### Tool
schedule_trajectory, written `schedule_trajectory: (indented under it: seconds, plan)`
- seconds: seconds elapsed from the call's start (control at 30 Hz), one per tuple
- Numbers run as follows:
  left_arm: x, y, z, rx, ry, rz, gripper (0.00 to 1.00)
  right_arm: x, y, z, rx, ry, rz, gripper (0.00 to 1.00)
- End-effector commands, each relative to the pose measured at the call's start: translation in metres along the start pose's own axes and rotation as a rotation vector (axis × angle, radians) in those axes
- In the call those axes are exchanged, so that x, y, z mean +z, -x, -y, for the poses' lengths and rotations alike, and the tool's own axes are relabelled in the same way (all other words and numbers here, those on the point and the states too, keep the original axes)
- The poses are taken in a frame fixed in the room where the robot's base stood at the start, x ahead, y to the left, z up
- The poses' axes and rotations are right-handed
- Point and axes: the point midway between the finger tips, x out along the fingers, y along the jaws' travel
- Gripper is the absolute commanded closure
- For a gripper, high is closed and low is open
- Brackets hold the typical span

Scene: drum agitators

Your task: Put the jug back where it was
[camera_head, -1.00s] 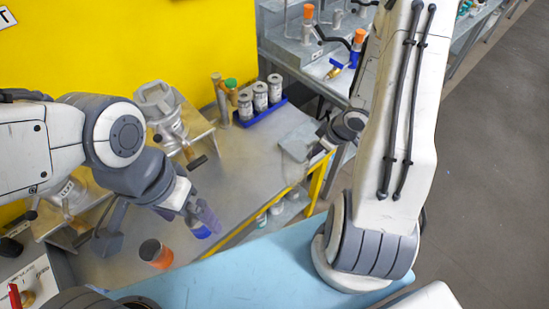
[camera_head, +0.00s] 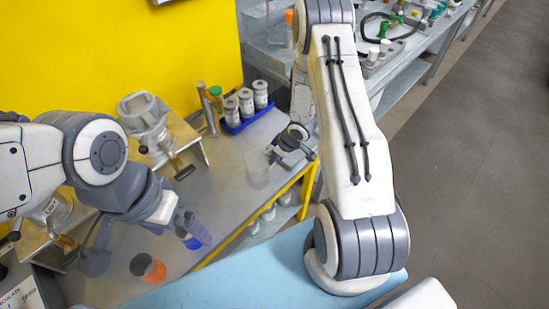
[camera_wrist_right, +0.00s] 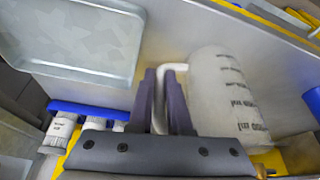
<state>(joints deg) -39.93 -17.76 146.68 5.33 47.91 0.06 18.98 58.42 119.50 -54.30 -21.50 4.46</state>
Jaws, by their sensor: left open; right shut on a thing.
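The jug (camera_head: 257,168) is pale and translucent with dark volume marks. In the head view it is at the right end of the grey bench. In the right wrist view the jug (camera_wrist_right: 228,95) is right of the fingers. My right gripper (camera_head: 274,154) is shut on its handle; the fingers (camera_wrist_right: 165,100) close around the white handle. I cannot tell whether the jug's base touches the bench. My left gripper (camera_head: 197,228) is open near the bench's front edge, partly in front of a blue object (camera_head: 190,241).
A blue rack (camera_head: 243,122) of white-labelled bottles stands behind the jug. A metal clamp-like apparatus (camera_head: 150,130) is further left. An orange and dark cylinder (camera_head: 148,267) stands at the front left. A shiny metal tray (camera_wrist_right: 75,40) shows in the wrist view. The bench middle is mostly clear.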

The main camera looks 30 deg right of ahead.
Motion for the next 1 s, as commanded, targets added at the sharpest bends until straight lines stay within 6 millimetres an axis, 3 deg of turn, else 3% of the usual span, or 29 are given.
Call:
schedule_trajectory:
  seconds: [0.3,0.33,0.4,0.8,1.0]
  plan:
    - [0.0,-0.003,0.0,0.0,0.0,0.0,0.0,0.002,-0.004,0.0,0.0,0.0,0.0,1.0]
    - [0.0,-0.002,0.0,0.0,0.0,0.0,0.0,0.001,-0.003,0.0,0.0,0.0,0.0,0.72]
    - [0.0,-0.002,0.0,0.0,0.0,0.0,0.0,0.001,-0.002,0.0,0.0,0.0,0.0,0.54]
    - [0.0,0.001,0.0,0.0,0.0,0.0,0.0,-0.001,0.005,0.0,0.001,0.0,-0.001,0.54]
    - [0.0,0.004,0.0,0.0,0.0,0.0,0.0,-0.002,0.042,-0.001,0.004,0.0,-0.002,0.54]
